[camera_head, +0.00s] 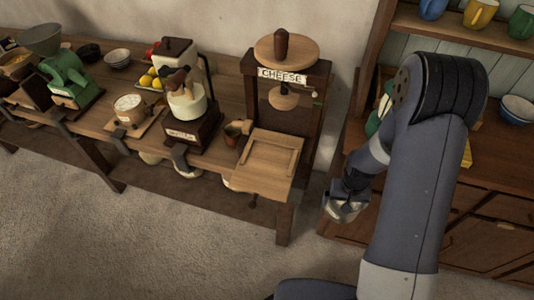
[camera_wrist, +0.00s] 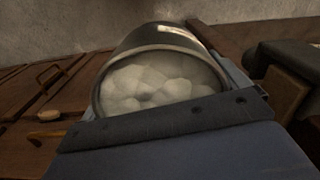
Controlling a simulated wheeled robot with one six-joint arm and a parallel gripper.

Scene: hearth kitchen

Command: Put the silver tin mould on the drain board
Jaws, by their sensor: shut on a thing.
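My gripper (camera_head: 347,196) is shut on the silver tin mould (camera_head: 343,211), which hangs in the air right of the bench's end. In the wrist view the tin mould (camera_wrist: 121,47) is a round metal cup filled with white lumps, held behind the dark finger bar. The square wooden board with a raised rim (camera_head: 263,168), which looks like the drain board, lies in front of the cheese press at the bench's right end. It looks bare. The gripper is to its right, apart from it. My fingertips are partly hidden in both views.
The cheese press (camera_head: 282,80) stands behind the board. A small brown mug (camera_head: 235,133) and a churn-like device (camera_head: 188,105) stand to its left. A wooden dresser (camera_head: 485,185) with mugs and bowls is at the right, behind my arm. Bare floor lies in front of the bench.

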